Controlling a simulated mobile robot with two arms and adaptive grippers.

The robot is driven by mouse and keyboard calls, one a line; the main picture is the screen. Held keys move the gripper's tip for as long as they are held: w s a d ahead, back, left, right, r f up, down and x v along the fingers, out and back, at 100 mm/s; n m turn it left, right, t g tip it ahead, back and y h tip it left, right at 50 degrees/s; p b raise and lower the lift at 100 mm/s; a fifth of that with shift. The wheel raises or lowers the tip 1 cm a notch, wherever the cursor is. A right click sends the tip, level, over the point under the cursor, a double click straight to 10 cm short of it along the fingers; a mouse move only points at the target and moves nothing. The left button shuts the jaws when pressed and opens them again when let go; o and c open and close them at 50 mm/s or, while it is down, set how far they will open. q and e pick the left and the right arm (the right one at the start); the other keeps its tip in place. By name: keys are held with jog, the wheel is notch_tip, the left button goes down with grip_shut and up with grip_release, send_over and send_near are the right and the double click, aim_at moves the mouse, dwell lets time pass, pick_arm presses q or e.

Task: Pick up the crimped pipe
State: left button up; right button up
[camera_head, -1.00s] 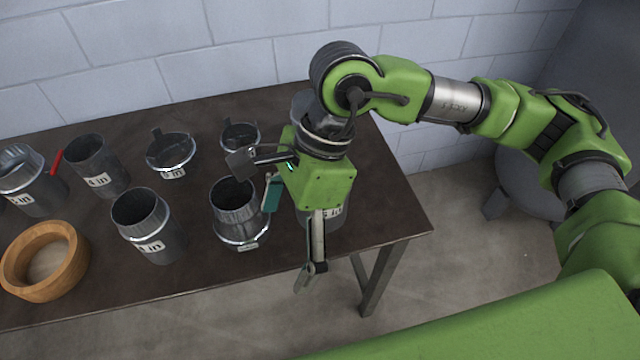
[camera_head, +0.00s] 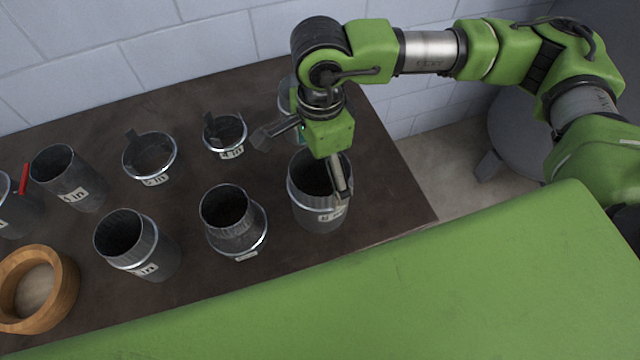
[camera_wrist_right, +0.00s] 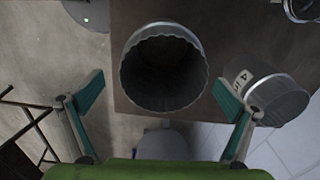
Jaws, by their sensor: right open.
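The crimped pipe (camera_head: 322,210), dark grey metal with a white label, stands upright near the right end of the table. The right wrist view shows its round mouth and wavy rim (camera_wrist_right: 163,68) ahead of my gripper. My right gripper (camera_head: 302,158) is open above and behind this pipe, and one finger overlaps its mouth in the head view. My left gripper is not in view.
A smaller labelled pipe (camera_wrist_right: 278,98) stands close beside it; the gripper partly hides it in the head view (camera_head: 287,95). A wooden ring (camera_head: 65,290) lies far left. The table (camera_head: 395,200) ends just right.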

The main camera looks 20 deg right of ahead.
notch_tip(320, 180, down, 8)
jog(key=p, duration=0.3)
jog(key=shift+w+r, duration=0.25)
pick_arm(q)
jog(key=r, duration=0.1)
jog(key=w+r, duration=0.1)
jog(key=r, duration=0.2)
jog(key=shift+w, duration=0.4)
pick_arm(e)
jog(key=c, duration=1.3)
